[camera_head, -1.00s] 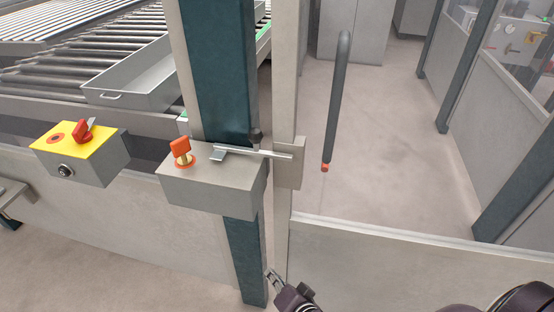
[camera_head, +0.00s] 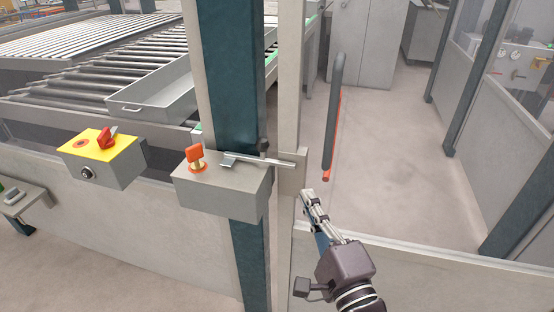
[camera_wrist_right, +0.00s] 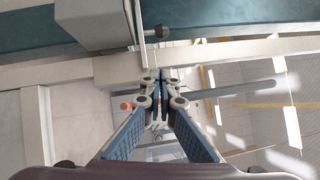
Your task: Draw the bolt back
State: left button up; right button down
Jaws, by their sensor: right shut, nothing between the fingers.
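The bolt (camera_head: 265,161) is a thin silver bar lying across the top of a grey lock box (camera_head: 222,192), with a flat bent end at the left. Its right end reaches the grey plate (camera_head: 291,172) on the gate post. A dark round knob (camera_head: 263,145) stands up from the bolt; it also shows in the wrist view (camera_wrist_right: 162,31). My right gripper (camera_head: 307,196) is shut and empty, just right of and below the plate, apart from the bolt. In the wrist view its closed fingertips (camera_wrist_right: 154,82) point towards the plate. My left gripper is out of view.
An orange-red key-like knob (camera_head: 196,158) stands on the lock box. A yellow-topped switch box (camera_head: 103,155) is to the left. A dark teal post (camera_head: 236,90) rises behind the lock box. A grey handle bar (camera_head: 333,110) stands right of the gate post.

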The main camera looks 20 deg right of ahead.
jog(key=shift+w+f, duration=0.1)
jog(key=shift+w, duration=0.05)
jog(key=b, duration=0.3)
send_near(292, 164)
notch_tip(292, 164, up, 3)
jog(key=w+a, duration=0.1)
jog(key=w, duration=0.2)
jog(key=w+p, duration=0.1)
jog(key=w, duration=0.1)
jog(key=w+r+p, duration=0.1)
jog(key=w, duration=0.1)
jog(key=w+a, duration=0.1)
jog(key=w+a+p, duration=0.1)
jog(key=shift+w+a+r, duration=0.15)
jog(key=shift+w+a, duration=0.1)
jog(key=shift+a, duration=0.15)
